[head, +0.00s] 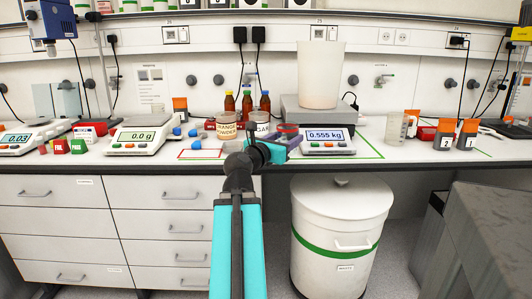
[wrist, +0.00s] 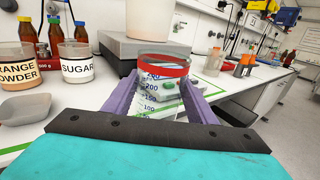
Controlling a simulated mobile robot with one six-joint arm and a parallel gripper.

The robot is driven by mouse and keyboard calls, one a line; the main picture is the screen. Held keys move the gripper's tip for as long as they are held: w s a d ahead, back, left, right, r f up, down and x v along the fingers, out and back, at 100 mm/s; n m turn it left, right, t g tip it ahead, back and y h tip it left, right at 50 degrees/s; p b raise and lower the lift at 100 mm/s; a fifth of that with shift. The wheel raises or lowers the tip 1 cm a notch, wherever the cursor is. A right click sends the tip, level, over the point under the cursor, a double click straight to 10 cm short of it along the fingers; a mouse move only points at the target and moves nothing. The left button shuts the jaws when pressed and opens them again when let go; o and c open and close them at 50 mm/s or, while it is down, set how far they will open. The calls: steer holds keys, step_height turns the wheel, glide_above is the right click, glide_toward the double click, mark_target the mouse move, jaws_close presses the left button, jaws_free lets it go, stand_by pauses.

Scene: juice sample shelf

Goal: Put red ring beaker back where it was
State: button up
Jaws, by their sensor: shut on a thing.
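The red ring beaker (wrist: 163,66) is clear, with blue graduation numbers and a red band near its rim. In the wrist view it stands upright between the purple fingers of my gripper (wrist: 160,100), which touch it on both sides. In the head view my gripper (head: 283,146) is at the bench's front edge, just left of the scale display (head: 326,137) reading 0.555 kg. The beaker's red band (head: 288,128) shows just above the fingers there; most of its body is hidden. The beaker's base is hidden in both views.
Orange powder (head: 227,129) and sugar (head: 262,130) jars stand left of my gripper, with brown bottles (head: 247,103) behind. A large pale container (head: 320,75) stands on the scale. A green outline (head: 372,146) marks the bench around the scale; a red outline (head: 190,150) lies left.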

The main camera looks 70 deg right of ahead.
mark_target(278, 134)
steer(key=shift+w+d+r+p, duration=0.1)
steer(key=shift+p, duration=0.2)
steer(key=shift+w+d+p, duration=0.2)
steer(key=shift+p, duration=0.45)
steer(key=w+d+p, duration=0.1)
steer(key=p, duration=0.1)
steer(key=shift+w+d+p, duration=0.1)
steer(key=shift+w+p, duration=0.05)
steer(key=shift+p, duration=0.25)
steer(key=shift+w+d+p, duration=0.1)
steer(key=shift+d+p, duration=0.05)
steer(key=shift+p, duration=0.5)
steer(key=d+p, duration=0.1)
steer(key=p, duration=0.3)
steer(key=shift+w+p, duration=0.3)
steer(key=shift+p, duration=0.1)
steer(key=p, duration=0.3)
steer(key=w+p, duration=0.1)
steer(key=p, duration=0.2)
steer(key=shift+d+f+p, duration=0.2)
steer(key=shift+d+p, duration=0.05)
steer(key=shift+p, duration=0.05)
steer(key=shift+w+d+f, duration=0.2)
steer(key=shift+w+d, duration=0.05)
steer(key=shift+w+d+f, duration=0.25)
steer(key=shift+w+d, duration=1.35)
steer(key=shift+d, duration=0.05)
steer(key=shift+w+d+f, duration=0.2)
steer(key=shift+w+d, duration=1.4)
steer(key=shift+w+d, duration=0.1)
